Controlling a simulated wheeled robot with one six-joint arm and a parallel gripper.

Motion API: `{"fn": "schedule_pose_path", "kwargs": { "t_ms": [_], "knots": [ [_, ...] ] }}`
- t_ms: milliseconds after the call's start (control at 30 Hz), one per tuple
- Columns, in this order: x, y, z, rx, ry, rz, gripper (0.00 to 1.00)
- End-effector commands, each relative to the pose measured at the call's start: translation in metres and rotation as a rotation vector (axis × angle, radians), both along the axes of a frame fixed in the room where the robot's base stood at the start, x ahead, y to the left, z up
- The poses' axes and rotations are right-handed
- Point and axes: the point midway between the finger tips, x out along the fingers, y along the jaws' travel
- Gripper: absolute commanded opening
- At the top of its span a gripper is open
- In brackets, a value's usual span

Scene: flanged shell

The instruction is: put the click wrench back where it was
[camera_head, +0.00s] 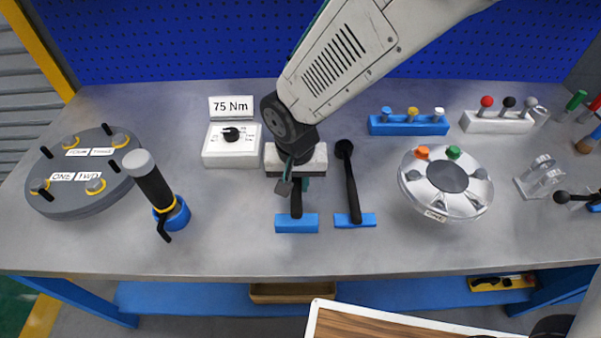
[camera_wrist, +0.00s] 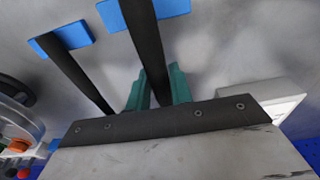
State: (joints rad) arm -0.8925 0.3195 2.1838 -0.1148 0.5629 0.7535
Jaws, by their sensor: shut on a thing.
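My gripper (camera_head: 297,185) points down over the middle of the bench. In the wrist view its green fingers (camera_wrist: 157,88) are shut on the dark bar of a wrench (camera_wrist: 148,45), which I take to be the click wrench. The wrench's black handle (camera_head: 296,203) shows in the head view below my gripper, with its end at a blue rest (camera_head: 297,224). I cannot tell whether it touches the rest. Its head is hidden by my gripper. A second black wrench (camera_head: 351,180) lies to the right, its handle end at another blue rest (camera_head: 355,220).
A white box with a dial (camera_head: 232,152) and a 75 Nm sign stand to the left. A grey flanged disc (camera_head: 70,190) and a black upright tool (camera_head: 150,185) are further left. A silver round shell (camera_head: 446,205) is to the right. The bench front is clear.

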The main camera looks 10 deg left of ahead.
Motion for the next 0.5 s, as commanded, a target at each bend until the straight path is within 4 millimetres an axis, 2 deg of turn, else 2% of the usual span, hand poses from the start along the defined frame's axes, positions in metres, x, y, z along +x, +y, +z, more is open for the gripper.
{"fn": "schedule_pose_path", "kwargs": {
  "t_ms": [133,500],
  "knots": [
    [0.0,0.001,-0.018,0.001,-0.002,0.001,0.0],
    [0.0,0.001,-0.021,0.001,-0.002,0.001,0.0]
  ]
}}
